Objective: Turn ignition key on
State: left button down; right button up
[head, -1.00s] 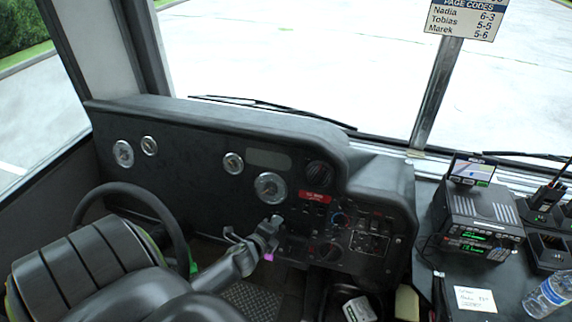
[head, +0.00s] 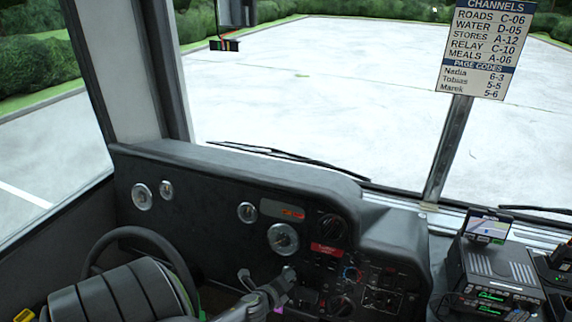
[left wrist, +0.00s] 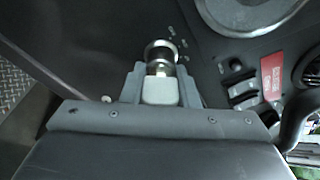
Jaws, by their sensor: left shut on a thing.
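The ignition key (left wrist: 160,92) shows in the left wrist view as a pale grey block between my fingers. Just beyond it is the round silver ignition lock (left wrist: 160,52) on the dark dash, and the key is in line with it. My left gripper (head: 287,275) is at the dash below the large gauge, shut on the key. It also shows in the left wrist view (left wrist: 160,88), with one finger on each side of the key. In the head view the fingers hide the key. My right gripper is not in view.
The steering wheel (head: 140,240) is left of my left arm. Switches and knobs (head: 375,285) lie right of the gripper, under a red label (head: 327,249). A radio (head: 495,275) stands at the right.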

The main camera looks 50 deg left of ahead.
pick_arm(q)
jog(key=shift+f, duration=0.1)
jog(key=c, duration=1.1)
grip_release()
jog(key=v, duration=1.7)
jog(key=shift+s+d, duration=0.15)
jog(key=shift+s, duration=0.05)
